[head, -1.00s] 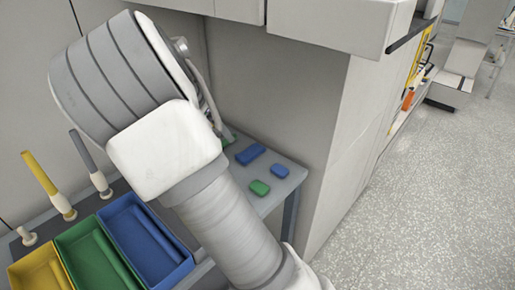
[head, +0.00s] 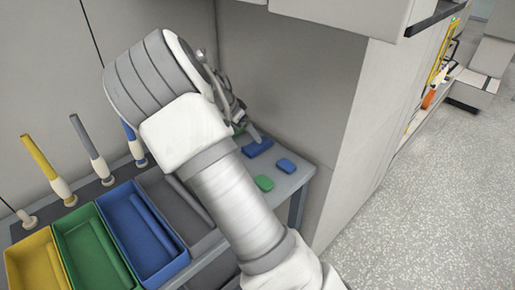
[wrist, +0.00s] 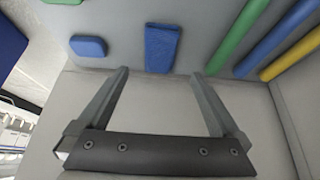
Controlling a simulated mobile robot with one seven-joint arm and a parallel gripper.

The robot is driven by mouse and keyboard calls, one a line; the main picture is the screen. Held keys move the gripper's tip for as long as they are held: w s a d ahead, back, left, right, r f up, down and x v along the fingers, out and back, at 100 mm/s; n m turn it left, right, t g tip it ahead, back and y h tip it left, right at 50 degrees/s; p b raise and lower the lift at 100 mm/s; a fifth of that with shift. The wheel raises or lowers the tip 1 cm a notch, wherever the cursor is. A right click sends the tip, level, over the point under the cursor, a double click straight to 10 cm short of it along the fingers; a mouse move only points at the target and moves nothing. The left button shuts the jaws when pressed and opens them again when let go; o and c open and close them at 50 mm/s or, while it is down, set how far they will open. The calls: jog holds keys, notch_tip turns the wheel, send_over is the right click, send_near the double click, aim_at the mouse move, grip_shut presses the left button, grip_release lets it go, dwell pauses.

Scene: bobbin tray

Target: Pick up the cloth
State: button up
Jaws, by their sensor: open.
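No single thing is plainly a cloth; several small flat blue and green pieces lie on the grey table. The larger blue piece (head: 258,147) is a flat oblong close to my gripper (wrist: 160,72). In the wrist view this blue piece (wrist: 162,47) lies ahead of and between my two fingertips, apart from them. My gripper is open and empty. A smaller blue piece (head: 286,166) and a green piece (head: 264,183) lie nearer the table's right edge. Another green piece (head: 238,130) is partly hidden behind my gripper.
Yellow (head: 35,262), green (head: 82,259), blue (head: 150,246) and grey trays (head: 196,238) stand at the left. Upright yellow (head: 44,168), grey (head: 90,142) and blue rods stand behind them. A grey wall (head: 345,130) rises beside the table's right end.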

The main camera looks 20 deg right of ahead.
aim_at(256, 144)
jog(key=b+x, duration=0.1)
jog(key=x, duration=0.6)
jog(key=shift+f, duration=0.4)
jog(key=c, duration=1.3)
notch_tip(256, 144, up, 10)
jog(key=shift+r+p, duration=0.1)
jog(key=shift+p, duration=0.65)
jog(key=shift+c, duration=0.2)
